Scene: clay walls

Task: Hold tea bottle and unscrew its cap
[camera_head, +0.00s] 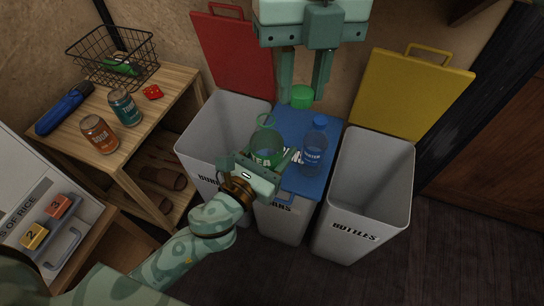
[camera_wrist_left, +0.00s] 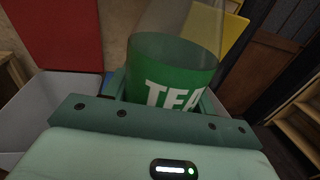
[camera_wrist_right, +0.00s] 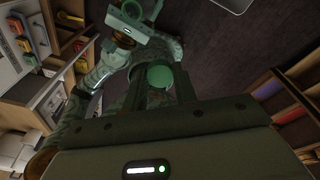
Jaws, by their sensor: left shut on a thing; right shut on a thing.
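The tea bottle (camera_head: 266,141) is clear green with a white-lettered label. My left gripper (camera_head: 266,164) is shut around its lower part and holds it over the middle bin. The label shows large in the left wrist view (camera_wrist_left: 172,75). The bottle's neck looks bare, with no cap on it. The green cap (camera_head: 303,97) is apart from the bottle, up and to the right of its neck in the head view. My right gripper (camera_head: 304,87) is shut on the cap, which also shows between its fingers in the right wrist view (camera_wrist_right: 160,77).
A water bottle (camera_head: 315,152) with a blue cap stands on the blue lid (camera_head: 312,188), close right of my left gripper. Open bins flank it: a left bin (camera_head: 203,133) and a bottles bin (camera_head: 373,170).

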